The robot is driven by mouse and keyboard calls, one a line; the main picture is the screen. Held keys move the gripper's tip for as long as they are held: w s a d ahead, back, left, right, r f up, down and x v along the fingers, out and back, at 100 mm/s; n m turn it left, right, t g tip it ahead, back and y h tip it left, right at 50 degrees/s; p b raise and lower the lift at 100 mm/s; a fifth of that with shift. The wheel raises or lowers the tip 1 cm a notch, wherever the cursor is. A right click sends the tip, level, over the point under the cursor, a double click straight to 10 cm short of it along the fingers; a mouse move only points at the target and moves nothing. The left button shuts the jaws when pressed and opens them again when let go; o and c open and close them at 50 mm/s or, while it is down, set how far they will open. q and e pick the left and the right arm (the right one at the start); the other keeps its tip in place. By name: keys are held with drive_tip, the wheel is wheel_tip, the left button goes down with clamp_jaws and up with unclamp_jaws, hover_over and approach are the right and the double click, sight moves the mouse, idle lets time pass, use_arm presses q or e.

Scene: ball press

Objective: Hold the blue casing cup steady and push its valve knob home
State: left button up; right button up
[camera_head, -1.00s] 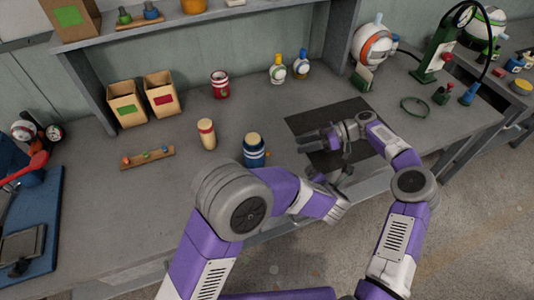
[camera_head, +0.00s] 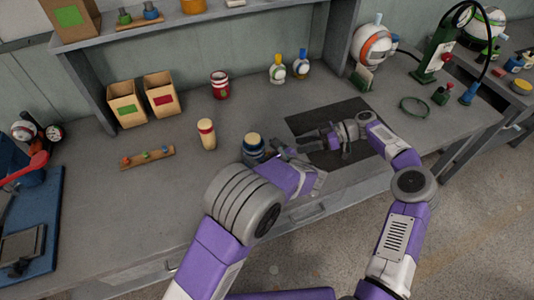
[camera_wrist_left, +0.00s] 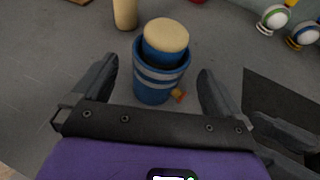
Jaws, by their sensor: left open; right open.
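The blue casing cup (camera_head: 253,155) stands upright on the grey bench, partly hidden by my left arm in the head view. In the left wrist view the cup (camera_wrist_left: 152,92) has pale bands, a tan-topped blue piece (camera_wrist_left: 165,38) in its mouth and a small orange knob (camera_wrist_left: 178,96) low on its right side. My left gripper (camera_wrist_left: 157,78) is open, its fingers on either side of the cup with visible gaps. It also shows beside the cup in the head view (camera_head: 277,149). My right gripper (camera_head: 306,138) is open and empty over the dark mat, right of the cup.
A tan cylinder with a red band (camera_head: 206,134) stands left of the cup. A peg strip (camera_head: 148,158) lies further left. The dark mat (camera_head: 350,112) lies right, under my right arm.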

sight(258, 149)
use_arm(q)
drive_tip(key=x, duration=0.6)
drive_tip(key=shift+s, duration=0.1)
drive_tip(key=shift+c, duration=0.2)
